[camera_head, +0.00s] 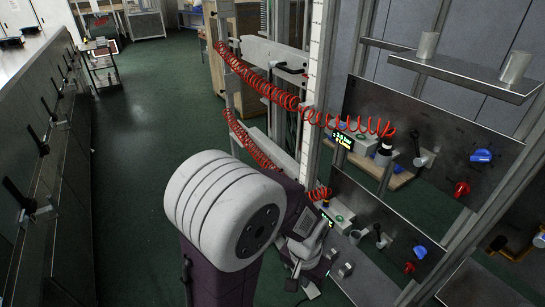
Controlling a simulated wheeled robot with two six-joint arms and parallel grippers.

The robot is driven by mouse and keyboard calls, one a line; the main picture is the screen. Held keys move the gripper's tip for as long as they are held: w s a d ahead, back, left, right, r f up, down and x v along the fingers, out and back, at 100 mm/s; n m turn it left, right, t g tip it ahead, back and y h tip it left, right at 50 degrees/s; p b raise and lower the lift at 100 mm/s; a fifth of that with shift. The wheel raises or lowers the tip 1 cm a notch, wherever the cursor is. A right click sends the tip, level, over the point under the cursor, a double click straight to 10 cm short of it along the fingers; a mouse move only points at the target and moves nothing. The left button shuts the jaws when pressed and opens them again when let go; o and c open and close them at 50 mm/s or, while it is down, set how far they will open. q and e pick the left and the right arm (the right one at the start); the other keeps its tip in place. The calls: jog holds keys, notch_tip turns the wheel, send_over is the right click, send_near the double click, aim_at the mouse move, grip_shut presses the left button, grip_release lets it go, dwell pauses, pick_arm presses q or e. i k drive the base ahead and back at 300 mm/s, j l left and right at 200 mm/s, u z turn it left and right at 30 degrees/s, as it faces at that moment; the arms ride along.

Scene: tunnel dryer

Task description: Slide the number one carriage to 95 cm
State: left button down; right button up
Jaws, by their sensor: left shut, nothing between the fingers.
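A pale horizontal carriage bar (262,52) with a dark handle (291,69) sits beside the upright white scale strip (318,70). A second pale bar (266,148) sits lower and is partly hidden. I cannot read which is number one, nor the scale figures. Red coiled cords (270,90) run from the frame to the panels. My left gripper (302,286) is shut and empty, low in the middle beyond my large white arm joint, near the lower panel. It appears apart from both bars. My right gripper is not in view.
Two dark panels, upper (437,130) and lower (375,215), carry blue and red knobs and small lit displays. A shelf (463,74) with two metal cups is at the upper right. A long cabinet (40,160) lines the left. Green floor between is clear.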

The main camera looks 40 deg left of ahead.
aim_at(284, 161)
jog(key=u, duration=1.5)
